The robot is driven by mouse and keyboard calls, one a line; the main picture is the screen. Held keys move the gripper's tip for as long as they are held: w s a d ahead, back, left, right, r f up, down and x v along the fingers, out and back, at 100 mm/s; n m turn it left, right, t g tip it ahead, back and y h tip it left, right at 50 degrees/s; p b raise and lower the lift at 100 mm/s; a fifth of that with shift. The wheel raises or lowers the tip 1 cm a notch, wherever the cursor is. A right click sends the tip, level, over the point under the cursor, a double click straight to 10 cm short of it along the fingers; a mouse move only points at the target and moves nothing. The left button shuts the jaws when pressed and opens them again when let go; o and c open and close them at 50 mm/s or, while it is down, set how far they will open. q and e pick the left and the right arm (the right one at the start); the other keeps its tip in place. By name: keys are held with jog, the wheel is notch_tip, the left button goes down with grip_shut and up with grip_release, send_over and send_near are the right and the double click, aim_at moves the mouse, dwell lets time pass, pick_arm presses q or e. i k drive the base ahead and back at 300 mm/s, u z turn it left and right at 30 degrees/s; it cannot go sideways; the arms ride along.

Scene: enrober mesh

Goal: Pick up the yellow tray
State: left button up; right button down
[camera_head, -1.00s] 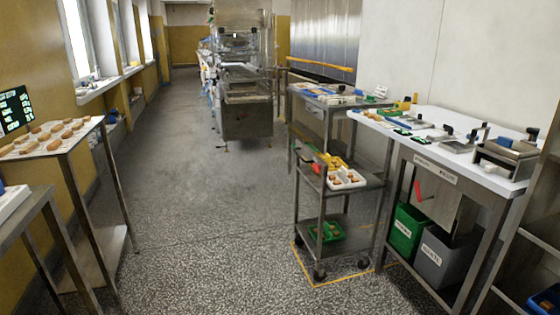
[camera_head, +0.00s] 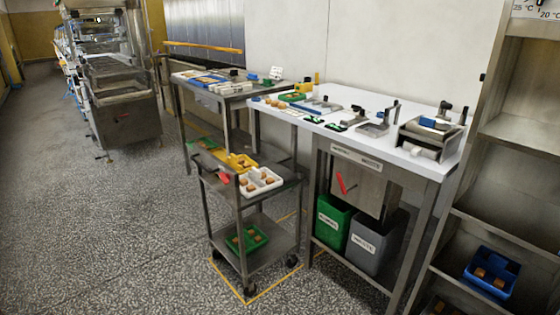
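The yellow tray (camera_head: 243,159) lies on the top shelf of a metal trolley (camera_head: 228,187), near the middle of the view. It seems to hold small brown pieces. A white tray (camera_head: 266,187) with several brown pieces sits directly in front of it and hides part of its near side. A red item (camera_head: 224,178) lies at the trolley's left edge beside the trays. Neither of my grippers shows in this view.
A green tray (camera_head: 261,236) is on the trolley's lower shelf. A white-topped bench (camera_head: 390,155) stands right of the trolley, with a green bin (camera_head: 331,222) and a grey bin (camera_head: 373,243) below. A rack with a blue tray (camera_head: 508,262) is at far right. Floor (camera_head: 110,220) at left is clear.

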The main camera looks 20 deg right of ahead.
aim_at(242, 163)
jog(key=z, duration=0.1)
jog(key=i, duration=0.1)
jog(key=u, duration=0.45)
jog(key=k, duration=0.65)
jog(key=z, duration=0.15)
jog(key=i, duration=0.7)
jog(key=z, duration=0.9)
jog(key=i, duration=1.15)
jog(key=u, duration=0.2)
